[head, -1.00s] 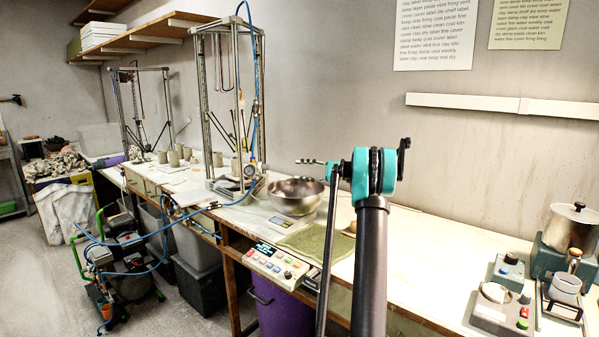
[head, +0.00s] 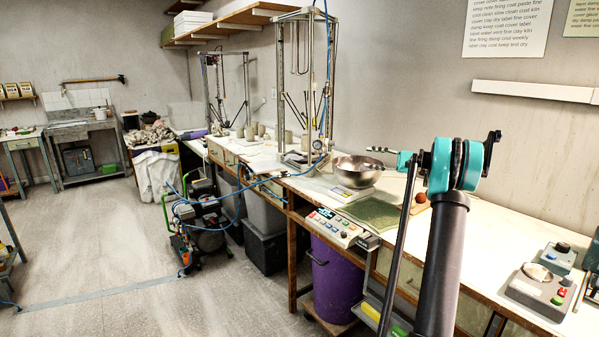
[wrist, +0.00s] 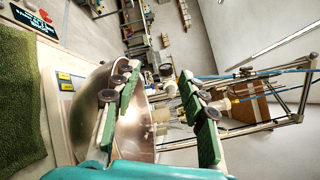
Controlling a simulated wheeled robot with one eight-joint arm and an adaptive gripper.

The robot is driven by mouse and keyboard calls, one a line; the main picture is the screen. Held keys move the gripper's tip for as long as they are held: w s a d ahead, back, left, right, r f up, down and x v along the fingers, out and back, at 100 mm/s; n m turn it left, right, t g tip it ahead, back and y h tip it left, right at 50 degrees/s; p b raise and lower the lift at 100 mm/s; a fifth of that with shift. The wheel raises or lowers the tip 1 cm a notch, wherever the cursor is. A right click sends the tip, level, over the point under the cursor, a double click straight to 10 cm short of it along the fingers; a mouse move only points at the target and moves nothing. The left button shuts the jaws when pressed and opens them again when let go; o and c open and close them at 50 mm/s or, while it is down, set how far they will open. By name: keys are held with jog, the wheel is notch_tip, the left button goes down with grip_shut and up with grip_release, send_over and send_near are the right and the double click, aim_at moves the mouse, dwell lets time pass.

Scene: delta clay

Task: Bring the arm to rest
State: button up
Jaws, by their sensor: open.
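My arm rises at the right of the head view, with its dark link and teal joint (head: 455,165) above the bench. My gripper shows in the wrist view (wrist: 165,110), its two green fingers spread wide apart with nothing between them. In the head view the fingers are mostly hidden behind the teal joint. A metal bowl (head: 358,170) stands on a scale on the bench left of the joint. In the wrist view the bowl (wrist: 135,135) lies beyond the fingers, and I cannot tell the gap.
A green mat (head: 370,212) and a control panel (head: 338,226) lie near the bench's front edge. A metal frame machine (head: 305,85) stands behind the bowl. A purple bin (head: 335,268) is under the bench. The floor (head: 110,240) at left is mostly clear.

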jog(key=s+a+f+n+g+h, duration=0.1)
jog(key=s+a+f+h, duration=0.3)
jog(key=s+a+f, duration=0.5)
jog(key=s+a+f+n+g+h, duration=0.1)
jog(key=s+a+f+n+h, duration=0.3)
jog(key=s, duration=0.9)
jog(key=s+d+f+n+h, duration=0.1)
jog(key=s+f+h, duration=0.2)
jog(key=s, duration=0.6)
jog(key=s+d+f+n+h, duration=0.1)
jog(key=s+f+h, duration=0.2)
jog(key=s+f, duration=0.3)
jog(key=s+d+f+n+h, duration=0.1)
jog(key=s+f+h, duration=0.2)
jog(key=s, duration=1.1)
notch_tip(320, 180, down, 3)
jog(key=shift+d+r+n+h, duration=0.2)
jog(key=shift+n+h, duration=0.1)
jog(key=shift+n, duration=0.1)
jog(key=shift+a, duration=0.1)
